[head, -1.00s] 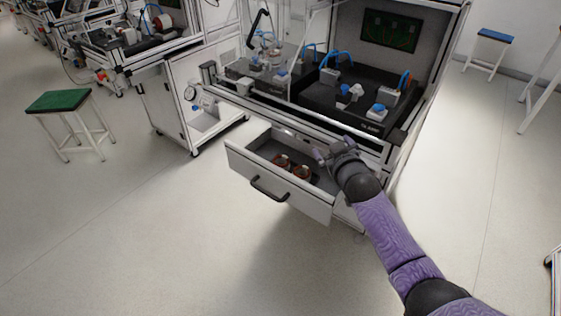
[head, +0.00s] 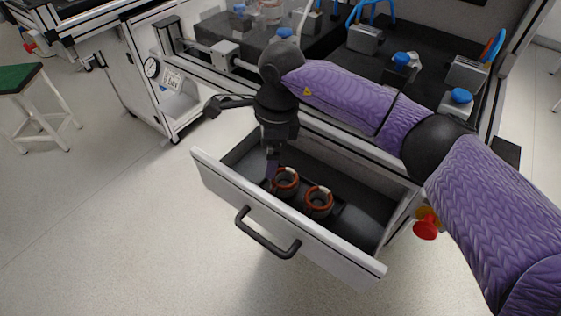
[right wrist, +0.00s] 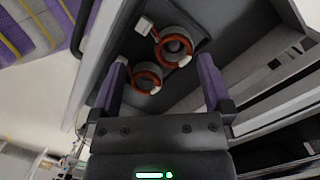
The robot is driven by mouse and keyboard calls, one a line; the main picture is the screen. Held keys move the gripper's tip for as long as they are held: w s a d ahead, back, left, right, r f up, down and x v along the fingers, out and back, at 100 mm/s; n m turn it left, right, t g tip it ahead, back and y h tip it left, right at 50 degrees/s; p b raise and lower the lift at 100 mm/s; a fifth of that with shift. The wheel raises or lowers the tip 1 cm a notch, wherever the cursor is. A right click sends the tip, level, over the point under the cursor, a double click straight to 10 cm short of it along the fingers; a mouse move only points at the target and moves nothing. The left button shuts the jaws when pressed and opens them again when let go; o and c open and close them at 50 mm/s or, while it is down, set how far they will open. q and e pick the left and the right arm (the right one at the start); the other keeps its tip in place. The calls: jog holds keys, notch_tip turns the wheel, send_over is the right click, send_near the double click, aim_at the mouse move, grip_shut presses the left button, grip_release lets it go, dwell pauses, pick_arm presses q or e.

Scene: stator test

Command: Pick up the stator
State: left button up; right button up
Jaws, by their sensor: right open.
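Two stators with orange-copper rings sit side by side in the open drawer (head: 228,178). In the head view the left stator (head: 286,181) is beside my right gripper's fingers, and the right stator (head: 319,200) is a little farther right. My right gripper (head: 271,170) points down over the drawer, open and empty. In the right wrist view the near stator (right wrist: 147,78) lies between the open fingers (right wrist: 162,68), and the other stator (right wrist: 173,45) lies beyond it. I cannot tell the exact height gap. My left gripper is not in view.
The drawer's front wall and black handle (head: 266,236) face the open floor. The workbench (head: 345,145) edge overhangs the back of the drawer. A red knob (head: 426,228) is on the right. A green-topped stool (head: 18,78) stands far left.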

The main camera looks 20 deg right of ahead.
aim_at(282, 177)
jog(key=shift+h, duration=0.9)
jog(key=d+f+b, duration=0.1)
jog(key=f, duration=0.2)
jog(key=d+f+b, duration=0.1)
jog(key=f+b, duration=0.1)
jog(key=f, duration=0.2)
jog(key=d+f+b, duration=0.1)
jog(key=f+b, duration=0.1)
jog(key=f, duration=0.1)
jog(key=shift+w+f, duration=0.15)
jog(key=shift+w, duration=0.2)
jog(key=shift+a, duration=0.1)
jog(key=c, duration=1.3)
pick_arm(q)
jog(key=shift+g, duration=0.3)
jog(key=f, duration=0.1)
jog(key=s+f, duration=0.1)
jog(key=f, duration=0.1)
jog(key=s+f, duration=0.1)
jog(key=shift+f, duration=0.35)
pick_arm(e)
jog(key=shift+w, duration=0.1)
